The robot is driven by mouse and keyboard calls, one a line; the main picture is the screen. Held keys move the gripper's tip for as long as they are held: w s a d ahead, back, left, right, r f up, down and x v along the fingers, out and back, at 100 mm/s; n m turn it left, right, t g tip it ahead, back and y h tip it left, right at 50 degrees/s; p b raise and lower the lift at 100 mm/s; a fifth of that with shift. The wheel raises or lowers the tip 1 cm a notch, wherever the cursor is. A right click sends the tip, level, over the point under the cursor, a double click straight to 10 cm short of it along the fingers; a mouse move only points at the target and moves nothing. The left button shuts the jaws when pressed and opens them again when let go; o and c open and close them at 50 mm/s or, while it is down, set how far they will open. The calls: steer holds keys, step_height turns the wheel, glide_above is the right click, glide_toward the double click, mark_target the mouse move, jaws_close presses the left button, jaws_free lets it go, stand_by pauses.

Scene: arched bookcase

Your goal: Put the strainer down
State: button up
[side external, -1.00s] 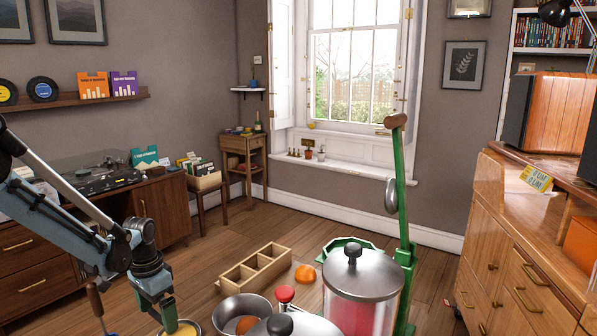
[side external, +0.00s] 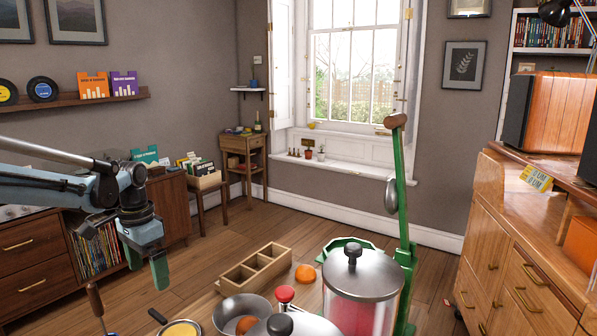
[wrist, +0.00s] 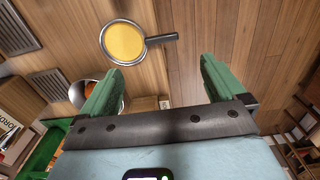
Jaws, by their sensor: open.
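The strainer (side external: 180,329) is a round pan shape with a yellow inside, a pale rim and a dark handle. It lies at the bottom edge of the side view, partly cut off. It shows whole in the wrist view (wrist: 124,43), lying on the wooden surface with its handle pointing right. My gripper (side external: 160,272) is above the strainer and apart from it. In the wrist view my gripper (wrist: 160,72) has its two green fingers wide apart with nothing between them.
A metal bowl (side external: 232,302) holding an orange fruit stands right of the strainer. Behind it are a wooden compartment box (side external: 233,275) and a loose orange (side external: 305,273). A metal-lidded red container (side external: 362,283) and a tall green lever press (side external: 403,215) stand further right.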

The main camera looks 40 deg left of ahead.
steer(key=s+d+r+t, duration=0.2)
steer(key=d+t, duration=0.5)
steer(key=d, duration=0.8)
steer(key=shift+s, duration=0.5)
steer(key=shift+o, duration=0.2)
